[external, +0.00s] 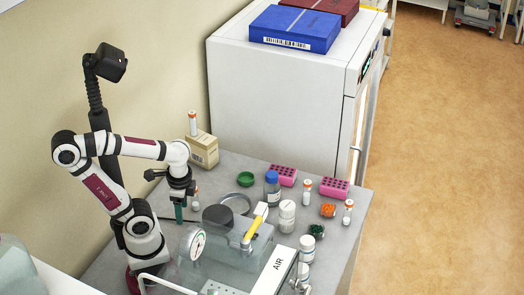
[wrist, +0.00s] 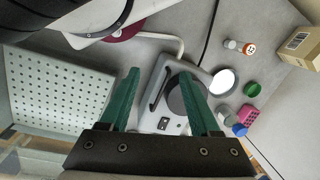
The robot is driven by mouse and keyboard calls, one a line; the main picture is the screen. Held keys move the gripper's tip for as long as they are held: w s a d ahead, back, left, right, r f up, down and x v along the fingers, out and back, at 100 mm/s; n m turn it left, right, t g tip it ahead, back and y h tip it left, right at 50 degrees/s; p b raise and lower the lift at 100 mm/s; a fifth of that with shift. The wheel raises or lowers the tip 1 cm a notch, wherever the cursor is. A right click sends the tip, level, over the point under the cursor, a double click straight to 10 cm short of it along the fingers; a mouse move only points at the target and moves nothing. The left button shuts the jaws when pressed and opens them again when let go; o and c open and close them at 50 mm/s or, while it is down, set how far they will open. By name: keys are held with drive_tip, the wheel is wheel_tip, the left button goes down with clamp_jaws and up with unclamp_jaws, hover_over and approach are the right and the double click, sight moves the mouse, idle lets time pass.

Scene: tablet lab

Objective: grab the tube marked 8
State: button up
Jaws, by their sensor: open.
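Several white tubes with orange caps stand on the grey bench in the external view. One tube (external: 193,123) is on top of a cardboard box, one tube (external: 307,192) is right of the blue-capped bottle, and one tube (external: 348,211) is near the bench's right edge. Another small tube (external: 195,201) is beside my gripper (external: 180,212). In the wrist view one orange-capped tube (wrist: 240,46) shows at upper right, its mark too small to read. I cannot tell which tube is marked 8. My gripper (wrist: 158,74) is open and empty, its green fingers pointing down.
The box (external: 203,150) stands at the back left. A machine with a gauge (external: 196,245) and an AIR label is at the front. A green dish (external: 246,179), blue-capped bottle (external: 272,190), pink racks (external: 334,187) and white jars (external: 287,215) crowd the bench. A perforated plate (wrist: 60,90) lies left.

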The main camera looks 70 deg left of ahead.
drive_tip(key=shift+o, duration=0.5)
drive_tip(key=n+t+h, duration=0.2)
drive_tip(key=n+t, duration=0.2)
drive_tip(key=t, duration=0.5)
approach(348, 213)
drive_tip(key=s+d+r, duration=0.2)
drive_tip(key=s, duration=0.6)
drive_tip(key=w+f+n+t, duration=0.1)
drive_tip(key=w+f, duration=0.1)
drive_tip(key=w+a+f+n+t+y, duration=0.1)
drive_tip(key=w+t, duration=0.1)
drive_tip(key=w, duration=0.1)
drive_tip(key=w+a+f+n+t, duration=0.1)
drive_tip(key=w+f, duration=0.1)
drive_tip(key=w, duration=0.1)
drive_tip(key=shift+f+t+y, duration=0.3)
drive_tip(key=shift+y, duration=0.1)
drive_tip(key=x, duration=0.6)
drive_tip(key=shift+w+f, duration=0.15)
drive_tip(key=shift+w, duration=0.2)
clamp_jaws()
